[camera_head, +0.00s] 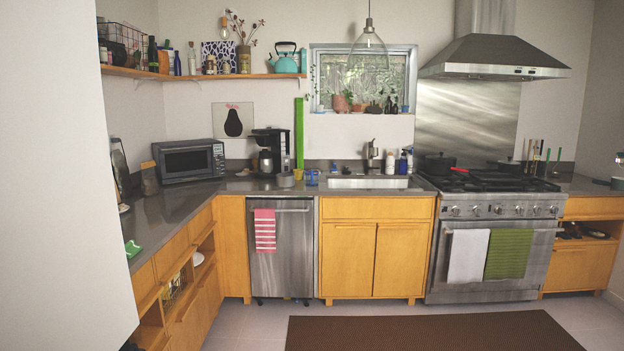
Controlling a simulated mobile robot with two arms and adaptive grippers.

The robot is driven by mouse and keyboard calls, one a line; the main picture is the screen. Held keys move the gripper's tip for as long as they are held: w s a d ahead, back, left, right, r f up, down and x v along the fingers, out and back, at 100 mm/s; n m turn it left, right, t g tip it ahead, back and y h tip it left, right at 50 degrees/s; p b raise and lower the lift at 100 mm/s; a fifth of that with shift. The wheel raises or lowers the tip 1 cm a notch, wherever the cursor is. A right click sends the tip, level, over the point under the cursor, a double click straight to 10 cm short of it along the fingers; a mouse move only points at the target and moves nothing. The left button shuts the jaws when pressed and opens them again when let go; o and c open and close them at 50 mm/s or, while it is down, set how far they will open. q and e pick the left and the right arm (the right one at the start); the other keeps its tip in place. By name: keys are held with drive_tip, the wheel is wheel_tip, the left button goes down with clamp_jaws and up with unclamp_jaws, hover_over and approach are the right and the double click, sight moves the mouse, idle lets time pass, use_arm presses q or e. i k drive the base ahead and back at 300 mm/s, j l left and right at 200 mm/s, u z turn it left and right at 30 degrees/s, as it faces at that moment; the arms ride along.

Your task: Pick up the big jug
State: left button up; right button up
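I cannot tell for certain which thing is the big jug. A tall dark vessel (120,168) stands at the left end of the counter, partly cut off by the pale surface in front. A jar with a wooden-looking lid (149,180) stands just right of it. A coffee maker (270,150) with a metal carafe (266,162) stands in the back corner. A teal kettle (285,60) sits on the high shelf. Neither of my grippers is in view.
A dark counter (165,215) runs along the left and back walls, holding a microwave (190,161). The sink cabinet (375,250) and stove (490,250) follow rightward. A brown rug (430,332) lies on open floor. A large pale surface (60,200) blocks the left.

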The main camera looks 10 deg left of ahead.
sight(312, 172)
drive_tip(key=i+u, duration=0.3)
drive_tip(key=i, duration=2.1)
